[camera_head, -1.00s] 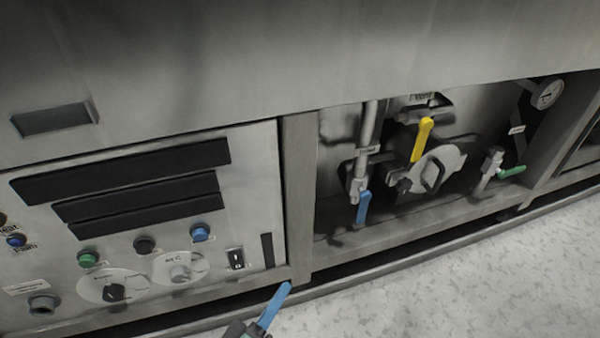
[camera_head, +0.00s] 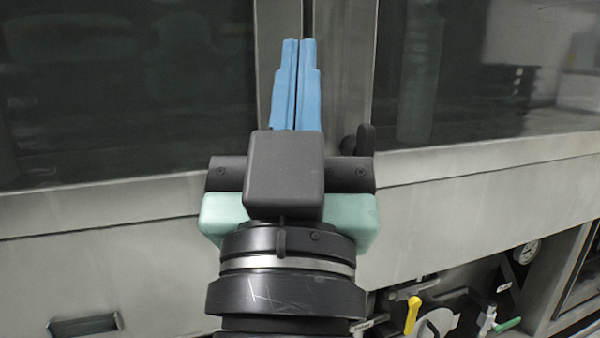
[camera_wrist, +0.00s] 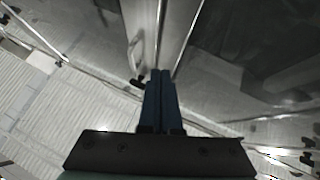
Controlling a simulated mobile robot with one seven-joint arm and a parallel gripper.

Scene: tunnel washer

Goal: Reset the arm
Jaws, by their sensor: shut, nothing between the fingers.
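My gripper (camera_head: 298,44) is in the middle of the head view, its two blue fingers pointing up and lying side by side, shut and empty. Behind it in the picture are the washer's two dark glass doors (camera_head: 120,90) with grey metal frames and a seam between them. My gripper also shows in the wrist view (camera_wrist: 161,74), with the fingers together near the metal door frame. My arm hides part of the lower panel and the middle of the frame.
A black door handle (camera_head: 365,139) sits just right of my gripper. Lower right is an open bay with a yellow valve handle (camera_head: 412,314), a green valve handle (camera_head: 507,325) and a round gauge (camera_head: 528,252). A dark rectangular recess (camera_head: 85,326) is at lower left.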

